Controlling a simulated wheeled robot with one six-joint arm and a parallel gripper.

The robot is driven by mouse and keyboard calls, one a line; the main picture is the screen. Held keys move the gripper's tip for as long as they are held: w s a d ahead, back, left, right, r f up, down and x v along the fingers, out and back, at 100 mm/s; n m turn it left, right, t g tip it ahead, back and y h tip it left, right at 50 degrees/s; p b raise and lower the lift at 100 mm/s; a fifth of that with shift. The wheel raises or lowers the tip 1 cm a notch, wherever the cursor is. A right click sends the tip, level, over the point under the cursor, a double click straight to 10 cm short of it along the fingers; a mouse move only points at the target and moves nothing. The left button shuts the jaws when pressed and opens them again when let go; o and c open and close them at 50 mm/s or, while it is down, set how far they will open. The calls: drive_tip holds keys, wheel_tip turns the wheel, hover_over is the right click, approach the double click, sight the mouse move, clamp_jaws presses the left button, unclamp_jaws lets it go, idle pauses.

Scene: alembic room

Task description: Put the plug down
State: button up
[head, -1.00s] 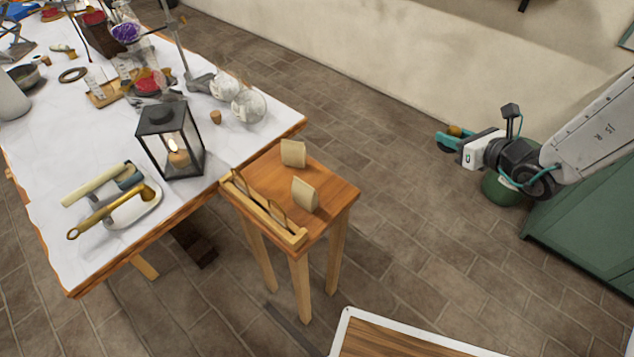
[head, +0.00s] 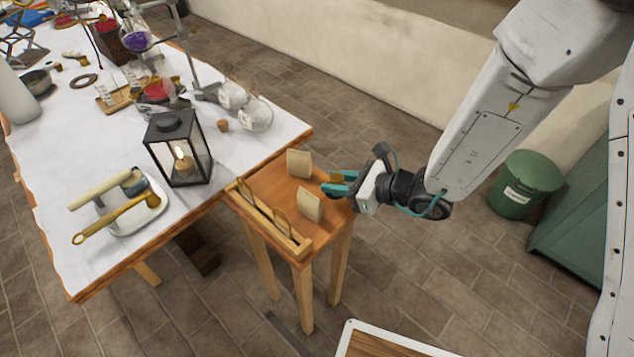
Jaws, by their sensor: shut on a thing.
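The plug (head: 336,178), a small brown cork-like piece, is between the teal fingertips of my gripper (head: 338,184). My gripper is shut on it, and the fingers partly hide it. My gripper reaches in from the right over the right edge of the small wooden side table (head: 268,185). The plug appears slightly above the tabletop, near the two tan upright pieces; I cannot tell whether it touches anything.
Two tan upright pieces (head: 299,163) (head: 310,204) and a wooden rack (head: 272,220) stand on the side table. The large white-topped table (head: 75,155) holds a black lantern (head: 178,148), round flasks and another cork (head: 222,126). A green bin (head: 523,185) stands right.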

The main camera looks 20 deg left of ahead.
hover_over(319, 192)
drive_tip(key=shift+f, duration=1.95)
drive_tip(key=shift+f, duration=0.15)
drive_tip(key=o, duration=1)
